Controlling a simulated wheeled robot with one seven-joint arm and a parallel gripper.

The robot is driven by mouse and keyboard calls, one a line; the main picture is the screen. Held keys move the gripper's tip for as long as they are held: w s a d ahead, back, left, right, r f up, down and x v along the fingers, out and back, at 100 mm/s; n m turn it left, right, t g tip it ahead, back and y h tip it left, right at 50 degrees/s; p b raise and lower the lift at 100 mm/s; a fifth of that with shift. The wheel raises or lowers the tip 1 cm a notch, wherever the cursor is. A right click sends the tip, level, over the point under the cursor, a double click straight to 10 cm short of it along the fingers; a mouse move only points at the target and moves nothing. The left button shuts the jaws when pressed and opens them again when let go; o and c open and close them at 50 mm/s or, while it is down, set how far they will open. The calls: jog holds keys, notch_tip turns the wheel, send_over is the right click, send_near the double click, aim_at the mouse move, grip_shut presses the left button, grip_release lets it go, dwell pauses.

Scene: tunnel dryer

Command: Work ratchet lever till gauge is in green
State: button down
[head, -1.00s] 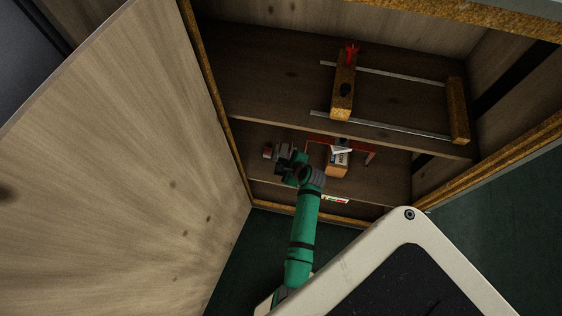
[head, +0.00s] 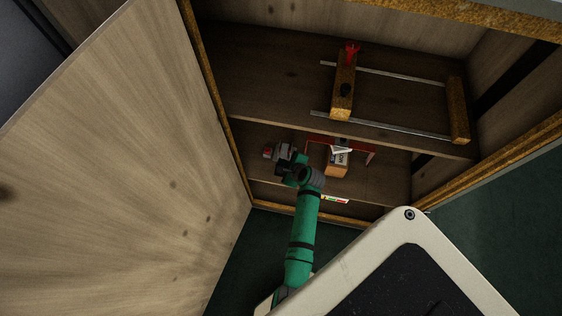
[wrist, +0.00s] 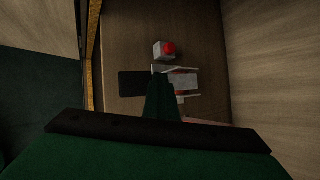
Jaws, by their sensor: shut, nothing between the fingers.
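My gripper (wrist: 163,80) is shut and empty, its green fingers together in the wrist view. In the head view its wrist end is at the left of the lower shelf, and the fingertips are hard to make out. A pale grey-and-white device (wrist: 182,80) with red parts lies just beyond the fingers; contact cannot be told. A flat black piece (wrist: 132,84) lies left of the fingers. I cannot tell which part is the ratchet lever. A small strip with red, white and green (head: 335,199), possibly the gauge, is at the lower shelf's front; its reading is too small to read.
A grey block with a red knob (wrist: 165,49) stands beyond the device. The upper shelf holds a wooden bar clamp (head: 343,100). The cabinet door (head: 110,160) stands open left.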

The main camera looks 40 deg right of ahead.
jog(key=shift+s+a+f, duration=0.15)
jog(key=shift+a+f, duration=0.05)
jog(key=shift+f, duration=0.25)
jog(key=shift+s+a+f, duration=0.1)
jog(key=shift+a+f, duration=0.05)
jog(key=shift+f, duration=0.25)
dwell(0.3)
jog(key=shift+w+r, duration=0.1)
jog(key=shift+r, duration=1.95)
jog(key=shift+w+d+r, duration=0.1)
jog(key=shift+d+r, duration=0.1)
jog(key=shift+r, duration=0.15)
jog(key=shift+r, duration=0.1)
jog(key=shift+d+r, duration=0.1)
jog(key=shift+r, duration=0.1)
jog(key=shift+w+d+r, duration=0.1)
jog(key=shift+w+r, duration=0.05)
jog(key=shift+r, duration=2.15)
